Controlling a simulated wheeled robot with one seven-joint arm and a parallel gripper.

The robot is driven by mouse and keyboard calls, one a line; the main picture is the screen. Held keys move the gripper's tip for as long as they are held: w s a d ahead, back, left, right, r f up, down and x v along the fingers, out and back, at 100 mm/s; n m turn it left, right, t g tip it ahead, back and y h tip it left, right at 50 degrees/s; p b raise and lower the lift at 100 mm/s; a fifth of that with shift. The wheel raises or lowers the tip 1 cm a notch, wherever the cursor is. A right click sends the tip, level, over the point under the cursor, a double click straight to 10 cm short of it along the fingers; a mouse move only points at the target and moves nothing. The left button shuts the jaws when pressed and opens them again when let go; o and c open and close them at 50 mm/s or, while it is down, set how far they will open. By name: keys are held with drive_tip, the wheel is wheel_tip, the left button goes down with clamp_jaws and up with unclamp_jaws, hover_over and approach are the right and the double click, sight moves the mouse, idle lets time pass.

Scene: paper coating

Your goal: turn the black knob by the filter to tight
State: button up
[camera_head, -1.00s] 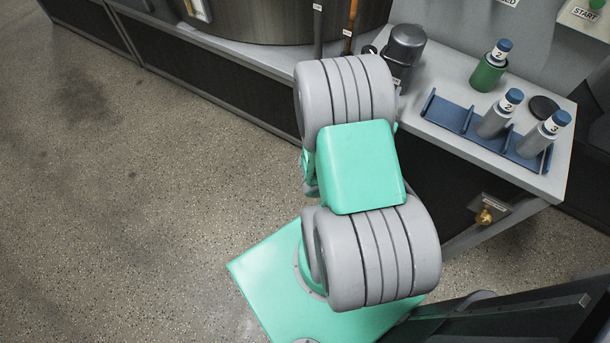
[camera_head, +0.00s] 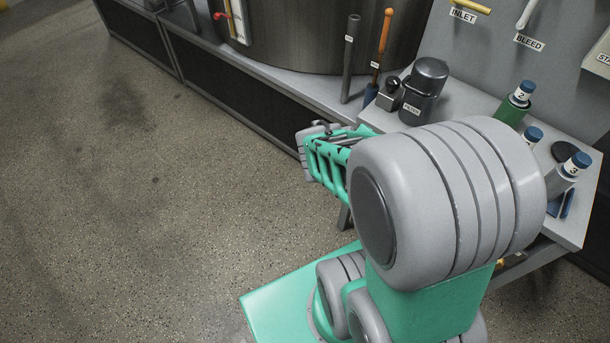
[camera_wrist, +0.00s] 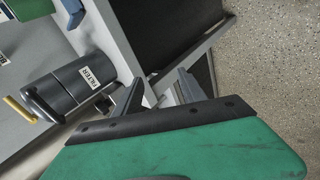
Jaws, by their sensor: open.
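The black knob (camera_head: 393,83) sits on a small grey block just left of the filter (camera_head: 424,90), a dark grey canister on the bench, in the head view. My gripper (camera_wrist: 158,92) shows two dark fingers spread apart with nothing between them in the wrist view. The labelled filter (camera_wrist: 72,88) lies left of the fingers there, apart from them. In the head view my wrist is in front of the bench, left of and nearer than the knob; the fingertips are hard to make out.
A grey rod (camera_head: 350,58) and an orange-handled tool (camera_head: 384,32) stand left of the filter, close to the knob. A green bottle (camera_head: 514,105) and grey bottles stand at the right. A large metal drum (camera_head: 320,35) is behind. Open floor (camera_head: 150,190) lies left.

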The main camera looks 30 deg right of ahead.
drive_tip(key=a+r+m+y, duration=0.1)
drive_tip(key=a+y, duration=0.2)
drive_tip(key=a, duration=0.6)
drive_tip(key=a+r+m+g+y+b, duration=0.1)
drive_tip(key=a+y, duration=0.2)
drive_tip(key=a, duration=0.6)
drive_tip(key=shift+s+a+m, duration=0.2)
drive_tip(key=shift+s+m, duration=0.2)
drive_tip(key=shift+s, duration=0.05)
